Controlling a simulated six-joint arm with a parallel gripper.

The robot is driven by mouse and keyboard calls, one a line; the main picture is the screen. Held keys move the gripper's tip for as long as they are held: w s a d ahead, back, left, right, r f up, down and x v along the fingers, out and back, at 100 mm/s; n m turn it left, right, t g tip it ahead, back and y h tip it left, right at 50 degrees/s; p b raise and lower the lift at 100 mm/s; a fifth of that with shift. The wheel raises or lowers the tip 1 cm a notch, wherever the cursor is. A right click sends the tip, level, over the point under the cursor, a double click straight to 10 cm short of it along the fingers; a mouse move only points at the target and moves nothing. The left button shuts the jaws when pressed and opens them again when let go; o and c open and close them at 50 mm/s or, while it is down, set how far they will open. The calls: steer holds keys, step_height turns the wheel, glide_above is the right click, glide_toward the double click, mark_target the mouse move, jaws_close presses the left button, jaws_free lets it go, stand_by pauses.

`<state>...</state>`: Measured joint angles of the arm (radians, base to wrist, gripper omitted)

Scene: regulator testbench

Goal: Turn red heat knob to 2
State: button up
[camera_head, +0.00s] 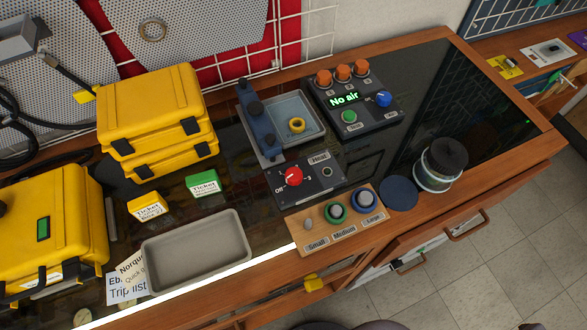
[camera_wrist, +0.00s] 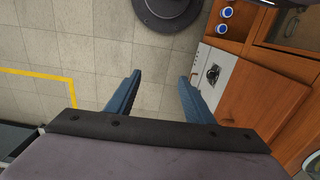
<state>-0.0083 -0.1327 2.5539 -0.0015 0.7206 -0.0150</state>
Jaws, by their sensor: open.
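The red heat knob (camera_head: 293,176) sits on a dark panel (camera_head: 322,186) labelled "Heat", in the middle of the bench in the head view. The panel carries "Off" at the knob's left and a "3" at its right; other marks are too small to read. A small round indicator or button (camera_head: 327,172) is to the right of the knob. My gripper (camera_wrist: 160,97) shows only in the wrist view. Its two blue fingers are apart with nothing between them, above the tiled floor. The knob is not in the wrist view.
A wooden block (camera_head: 340,222) with small, medium and large parts stands just in front of the panel. A grey tray (camera_head: 196,252) lies to the left. A "No air" control box (camera_head: 357,105) is behind. Yellow cases (camera_head: 152,110) stand at left.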

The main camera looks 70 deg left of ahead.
steer(key=w+a+r+n+p, duration=0.1)
steer(key=a+r+n+p, duration=0.15)
steer(key=a+n, duration=0.5)
steer(key=w+a+r+n+p, duration=0.2)
steer(key=a+r+n, duration=0.3)
steer(key=a, duration=0.4)
steer(key=w+a+r+n+p, duration=0.1)
steer(key=a+r+n+p, duration=0.1)
steer(key=a+n, duration=0.55)
step_height(320, 180, up, 6)
steer(key=n+p, duration=0.5)
steer(key=n, duration=1.6)
glide_above(294, 174)
steer(key=shift+a+r, duration=0.1)
steer(key=shift+f+p, duration=0.8)
steer(key=shift+f, duration=2.9)
steer(key=c, duration=1)
